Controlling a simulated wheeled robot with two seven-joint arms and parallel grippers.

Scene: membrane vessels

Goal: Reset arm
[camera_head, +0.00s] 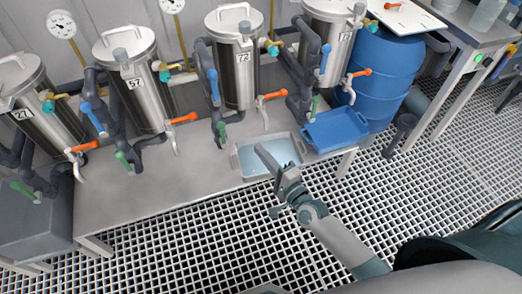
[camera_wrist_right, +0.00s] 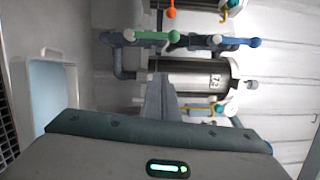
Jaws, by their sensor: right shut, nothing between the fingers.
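My right arm comes in from the lower right of the head view. Its gripper (camera_head: 266,160) is shut and empty, above the near side of a grey tray (camera_head: 238,163) holding pale blue liquid. Whether it touches the tray is hard to tell. In the right wrist view the shut fingers (camera_wrist_right: 160,98) point toward a steel vessel (camera_wrist_right: 190,76) with a number label, and the tray (camera_wrist_right: 22,68) is at the left. The left gripper is not in view.
Several steel vessels, including one labelled 57 (camera_head: 128,85), line the grey bench (camera_head: 120,195) with orange, green and blue valve handles. A blue tray (camera_head: 335,130) is at the bench's right end, by a blue barrel (camera_head: 385,75). Grated floor (camera_head: 190,245) lies open in front.

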